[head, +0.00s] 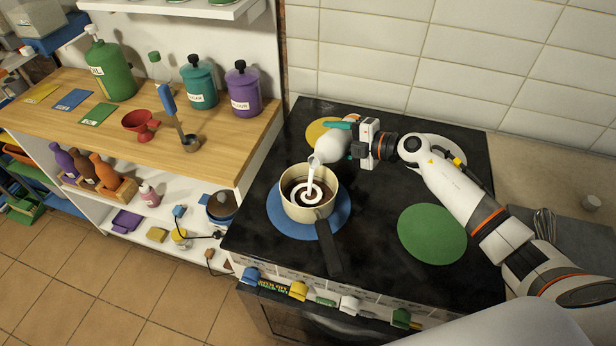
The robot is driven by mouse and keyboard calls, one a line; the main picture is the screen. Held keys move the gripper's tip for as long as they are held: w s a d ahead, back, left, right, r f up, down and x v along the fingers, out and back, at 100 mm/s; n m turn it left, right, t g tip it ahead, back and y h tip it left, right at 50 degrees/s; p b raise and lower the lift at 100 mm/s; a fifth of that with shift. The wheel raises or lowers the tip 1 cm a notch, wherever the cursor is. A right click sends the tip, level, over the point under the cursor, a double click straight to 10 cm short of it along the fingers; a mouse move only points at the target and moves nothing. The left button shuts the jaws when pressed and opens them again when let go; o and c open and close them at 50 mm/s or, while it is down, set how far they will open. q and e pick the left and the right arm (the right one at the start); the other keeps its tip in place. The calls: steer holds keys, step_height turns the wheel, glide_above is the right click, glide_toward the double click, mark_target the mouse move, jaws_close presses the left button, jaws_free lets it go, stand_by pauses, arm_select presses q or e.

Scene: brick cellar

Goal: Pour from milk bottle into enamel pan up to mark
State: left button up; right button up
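The enamel pan (307,214) is cream-coloured with a dark handle and stands on the blue round spot of the black stovetop. Dark brown content with a white swirl shows inside it. The fill mark cannot be made out. The white milk bottle (333,146) is tipped with its mouth down to the left, above the pan's far rim. A white stream runs from its mouth into the pan. My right gripper (349,139) is shut on the bottle, behind and right of the pan. My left gripper is not in view.
Yellow (319,132), green (432,233) and white round spots on the stovetop are otherwise bare. Coloured knobs (298,290) line the stove front. The wooden counter (215,150) at left holds canisters, a red funnel (140,124) and a ladle (190,141). A tiled wall stands behind.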

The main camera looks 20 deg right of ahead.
steer(key=shift+d+r, duration=0.1)
steer(key=shift+d, duration=0.1)
steer(key=shift+a+r, duration=0.1)
steer(key=shift+a, duration=0.15)
steer(key=shift+d+p, duration=0.15)
steer(key=shift+p, duration=0.3)
steer(key=shift+s+a+r, duration=0.1)
steer(key=shift+a+r, duration=0.05)
steer(key=shift+a, duration=0.05)
steer(key=shift+d, duration=0.2)
steer(key=shift+a+r+n, duration=0.1)
steer(key=shift+a+n, duration=0.1)
steer(key=shift+n, duration=0.1)
steer(key=shift+d+p, duration=0.2)
steer(key=shift+p, duration=0.1)
